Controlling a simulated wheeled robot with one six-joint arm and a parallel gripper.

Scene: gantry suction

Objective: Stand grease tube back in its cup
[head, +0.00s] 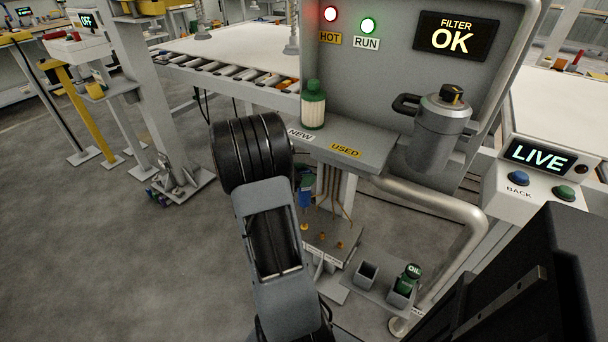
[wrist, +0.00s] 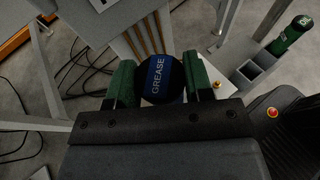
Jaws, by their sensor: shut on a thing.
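The grease tube (wrist: 160,76) shows its round dark end with a blue band lettered GREASE in the wrist view. My gripper (wrist: 158,84) is shut on it, with a green pad on each side. In the head view a small blue part of the tube (head: 305,194) shows beside my arm; the rest is hidden. An empty square grey cup (head: 367,275) stands low on a bracket, right of and below the tube. It also shows in the wrist view (wrist: 247,71), apart from the tube.
A green oil tube (head: 411,273) stands in the cup beside the empty one. Brass fittings (head: 323,240) and thin pipes are close to my gripper. A machine shelf (head: 375,148) with a green-capped filter (head: 313,104) and a grey canister (head: 440,128) is above.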

